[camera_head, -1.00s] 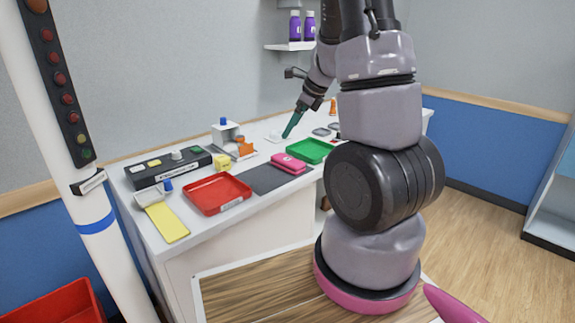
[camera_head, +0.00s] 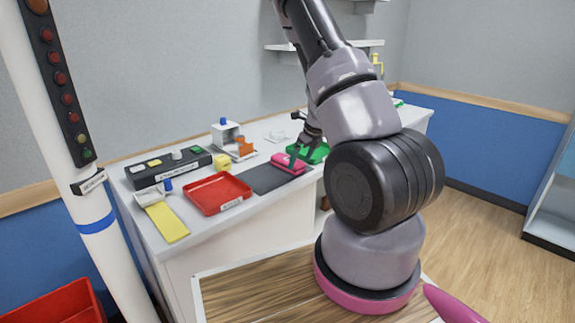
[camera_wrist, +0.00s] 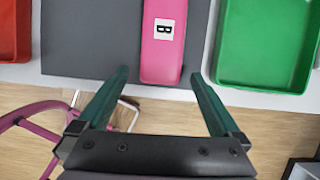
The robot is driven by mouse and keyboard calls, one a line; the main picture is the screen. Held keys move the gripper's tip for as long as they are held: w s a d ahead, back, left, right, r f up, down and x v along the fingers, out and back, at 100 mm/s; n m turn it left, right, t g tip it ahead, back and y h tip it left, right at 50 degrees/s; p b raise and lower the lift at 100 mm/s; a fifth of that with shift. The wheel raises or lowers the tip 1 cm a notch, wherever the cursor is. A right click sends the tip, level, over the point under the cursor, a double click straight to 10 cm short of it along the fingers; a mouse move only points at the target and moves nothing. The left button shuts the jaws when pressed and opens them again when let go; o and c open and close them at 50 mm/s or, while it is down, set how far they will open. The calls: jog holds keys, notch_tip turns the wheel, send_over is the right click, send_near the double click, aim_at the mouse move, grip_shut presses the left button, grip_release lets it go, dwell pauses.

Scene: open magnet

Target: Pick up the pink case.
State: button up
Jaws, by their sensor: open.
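The pink case (camera_head: 287,163) lies at the right end of a dark grey mat (camera_head: 258,181) on the white table. In the wrist view the case (camera_wrist: 162,60) is long, with a white label marked B, and its near end overhangs the mat's edge. My gripper (camera_head: 297,160) is at the case in the head view, partly covering it. In the wrist view my gripper (camera_wrist: 157,76) is open, with one green finger on each side of the case's near end. The fingers look apart from the case; their height above it is hard to tell.
A red tray (camera_head: 216,207) stands left of the mat and a green tray (camera_head: 318,155) stands close right of the case. The table's front edge is near the case.

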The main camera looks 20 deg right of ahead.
jog(key=shift+x, duration=1.4)
jog(key=shift+w, duration=0.1)
jog(key=c, duration=1.4)
